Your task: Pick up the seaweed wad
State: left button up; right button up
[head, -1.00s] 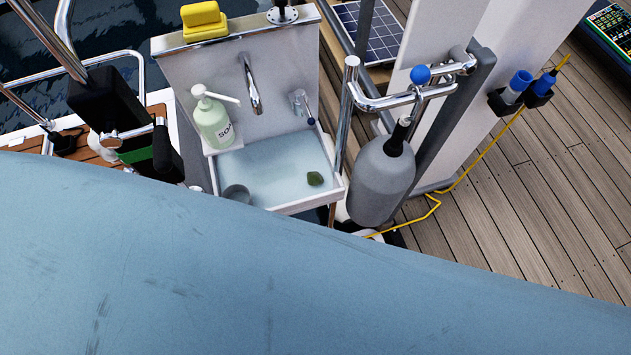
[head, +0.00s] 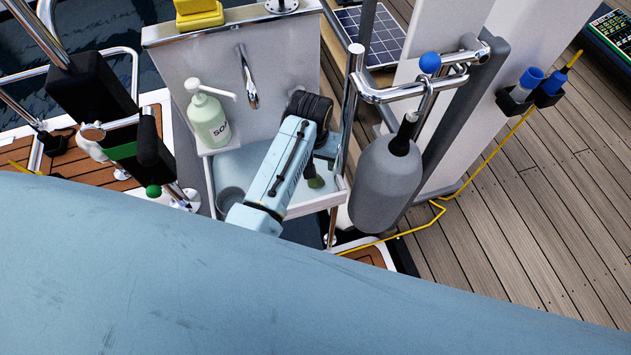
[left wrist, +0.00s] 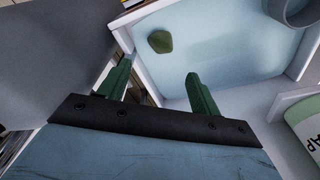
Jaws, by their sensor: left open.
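The seaweed wad is a small dark green lump (left wrist: 160,41) on the pale blue basin floor (left wrist: 215,60) in the left wrist view. In the head view only a bit of green (head: 315,182) shows beside my gripper, and I cannot tell wad from fingertip there. My left gripper (left wrist: 158,85) is open, its two green fingers apart and empty. The wad lies beyond the fingertips, between their lines, and appears apart from them. In the head view my left gripper (head: 312,165) reaches over the right part of the sink. My right gripper is not in view.
A grey cup (left wrist: 292,10) sits in a basin corner. A grey fender (head: 384,185) hangs right of the sink, by a steel rail (head: 395,95).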

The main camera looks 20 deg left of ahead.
pick_arm(q)
jog(key=b, duration=0.2)
send_over(316, 181)
jog(key=f, duration=0.6)
jog(key=shift+w+a, duration=0.2)
jog(key=shift+f, duration=0.55)
notch_tip(316, 181, down, 3)
jog(key=shift+w+r+b, duration=0.15)
jog(key=shift+b, duration=0.8)
jog(key=shift+w+f, duration=0.1)
jog(key=shift+f, duration=0.4)
jog(key=shift+f+b, duration=0.45)
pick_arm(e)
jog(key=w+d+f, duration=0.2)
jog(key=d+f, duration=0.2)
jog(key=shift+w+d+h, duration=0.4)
